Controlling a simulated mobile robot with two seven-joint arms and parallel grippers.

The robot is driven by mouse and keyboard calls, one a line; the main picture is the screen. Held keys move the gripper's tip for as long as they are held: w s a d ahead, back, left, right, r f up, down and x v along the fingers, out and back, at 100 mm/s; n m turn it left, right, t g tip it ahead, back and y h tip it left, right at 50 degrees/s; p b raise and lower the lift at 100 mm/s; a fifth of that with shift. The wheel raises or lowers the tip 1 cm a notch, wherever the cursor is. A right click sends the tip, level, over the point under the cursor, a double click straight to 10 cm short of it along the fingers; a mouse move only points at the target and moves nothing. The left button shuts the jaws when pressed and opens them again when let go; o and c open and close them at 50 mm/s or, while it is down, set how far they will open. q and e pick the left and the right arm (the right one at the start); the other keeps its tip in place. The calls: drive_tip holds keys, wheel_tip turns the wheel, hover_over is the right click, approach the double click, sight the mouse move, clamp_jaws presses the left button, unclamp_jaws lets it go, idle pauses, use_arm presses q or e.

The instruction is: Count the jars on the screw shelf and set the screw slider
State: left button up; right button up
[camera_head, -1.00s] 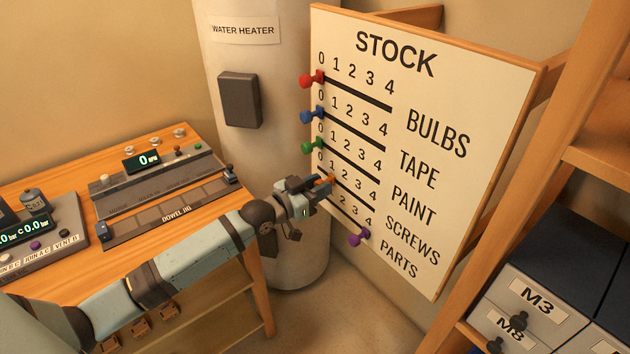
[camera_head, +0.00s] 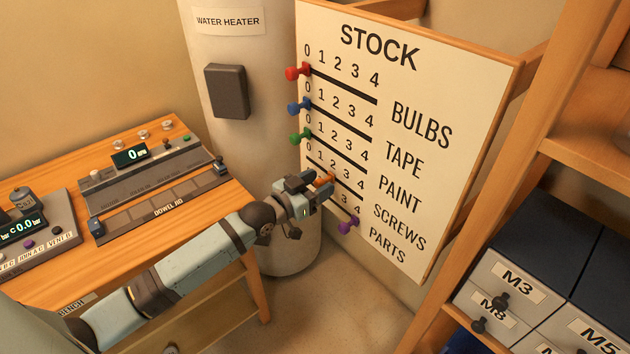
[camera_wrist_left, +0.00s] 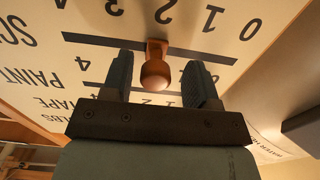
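The orange screw slider knob (camera_head: 325,178) sits on the SCREWS row of the STOCK board (camera_head: 478,130). In the left wrist view the knob (camera_wrist_left: 155,73) is near the middle of its slot, about at 2; its own number is hidden. My left gripper (camera_head: 318,186) is at the board. Its two fingers (camera_wrist_left: 158,84) stand on either side of the knob, with a visible gap on each side. My right gripper is not in view. No jars are in view.
Red (camera_head: 297,71), blue (camera_head: 298,105) and green (camera_head: 300,137) knobs are at 0. A workbench (camera_head: 170,250) stands left, and a wooden rack with labelled drawers (camera_head: 505,282) stands right.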

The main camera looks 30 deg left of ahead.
use_arm(q)
drive_tip(key=o, duration=0.8)
drive_tip(key=shift+s+a+p, duration=0.15)
drive_tip(key=shift+p, duration=0.2)
drive_tip(key=shift+s+a+p, duration=0.25)
drive_tip(key=shift+s+p, duration=0.05)
drive_tip(key=shift+s, duration=0.35)
drive_tip(key=p+v, duration=0.2)
drive_tip(key=v, duration=0.5)
drive_tip(key=shift+s+a+p, duration=0.1)
drive_tip(key=shift+s+p, duration=0.2)
drive_tip(key=shift+p, duration=0.1)
